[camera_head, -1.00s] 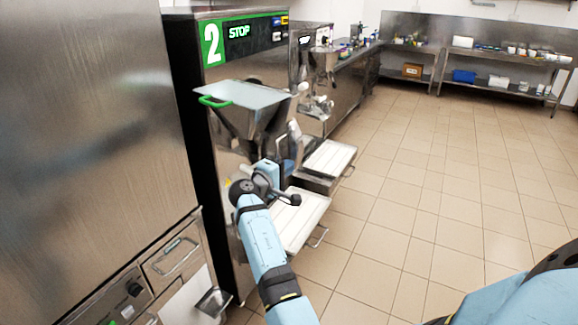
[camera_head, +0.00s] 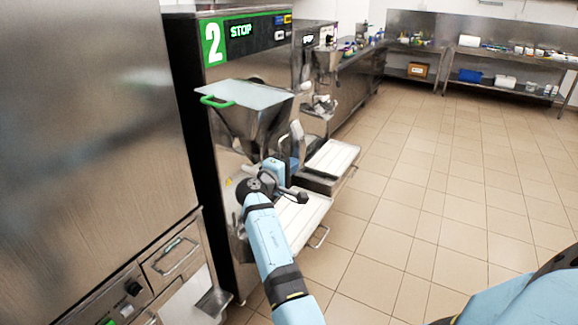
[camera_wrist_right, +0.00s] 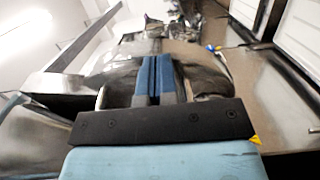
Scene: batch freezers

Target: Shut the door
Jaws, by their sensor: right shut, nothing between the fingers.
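The batch freezer marked 2 (camera_head: 225,125) stands left of centre in the head view, its display reading STOP. Below its hopper (camera_head: 250,115), a grey-white lever-like part (camera_head: 297,132) shows at the front. I cannot make out the door's outline or how far open it is; my right arm covers part of the machine's front. My right gripper (camera_head: 289,162) is at that front, below the hopper. In the right wrist view its blue fingers (camera_wrist_right: 156,78) are together and empty, with shiny metal surfaces on both sides; contact is unclear. My left gripper is not in view.
A white-topped tray (camera_head: 308,218) juts out below my right gripper, and another tray (camera_head: 332,158) juts out behind it. A tall steel cabinet (camera_head: 80,120) fills the left. The tiled floor (camera_head: 440,200) to the right is clear. Steel shelves (camera_head: 510,65) line the back.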

